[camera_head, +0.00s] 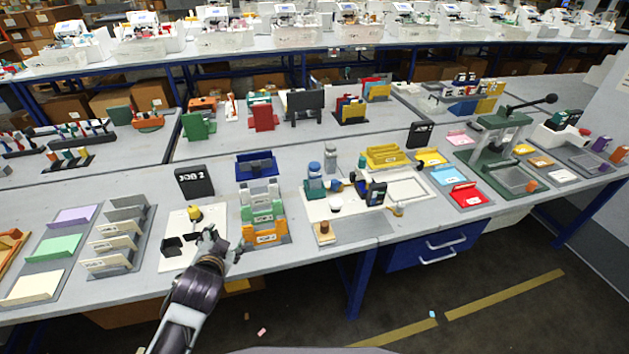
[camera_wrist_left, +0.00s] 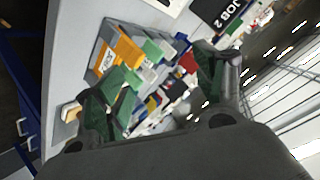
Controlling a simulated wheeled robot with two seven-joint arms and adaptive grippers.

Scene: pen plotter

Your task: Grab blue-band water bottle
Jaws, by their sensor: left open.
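A small bottle-like item with a blue top (camera_head: 315,169) stands upright on the white board right of the job trays. It may be the blue-band water bottle, but the band is too small to tell. A grey item stands close beside it. My left gripper (camera_head: 217,241) is open and empty over the bench's front part, left of the bottle and near the Job 2 board. In the left wrist view, the open fingers (camera_wrist_left: 163,62) frame the trays, and I cannot pick out the bottle there. My right gripper is not in view.
A stack of green, grey and orange trays (camera_head: 264,238) stands between my left gripper and the bottle. A black Job 2 sign (camera_head: 194,181) stands behind the gripper. A white cup (camera_head: 336,206) and dark blocks sit near the bottle.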

